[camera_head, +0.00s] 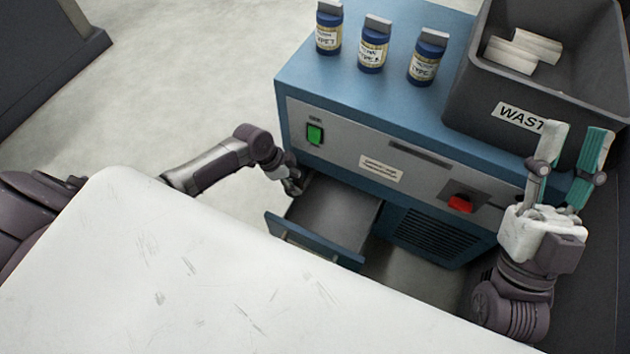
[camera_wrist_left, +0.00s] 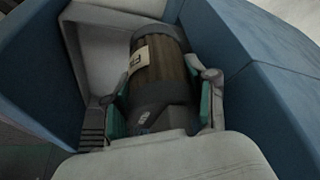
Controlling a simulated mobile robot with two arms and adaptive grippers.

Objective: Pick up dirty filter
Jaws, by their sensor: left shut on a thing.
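The dirty filter (camera_wrist_left: 158,68), a brown ribbed cylinder with dark end caps and a pale label, lies between the fingers in the left wrist view. My left gripper (camera_wrist_left: 160,100) is shut on it, one finger on each side near its near end. In the head view my left gripper (camera_head: 292,185) reaches into the back left of the open drawer (camera_head: 322,245) under the cabinet front. The filter is hidden there. My right gripper (camera_head: 574,165) is open and empty, fingers up, in front of the waste bin at the right.
The blue cabinet (camera_head: 300,75) carries several bottles, among them a middle one (camera_head: 373,45), and a grey waste bin (camera_head: 480,85) with white blocks (camera_head: 525,50) inside. A green switch (camera_head: 315,133) and a red switch (camera_head: 460,204) are on its front. A white surface (camera_head: 190,270) fills the foreground.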

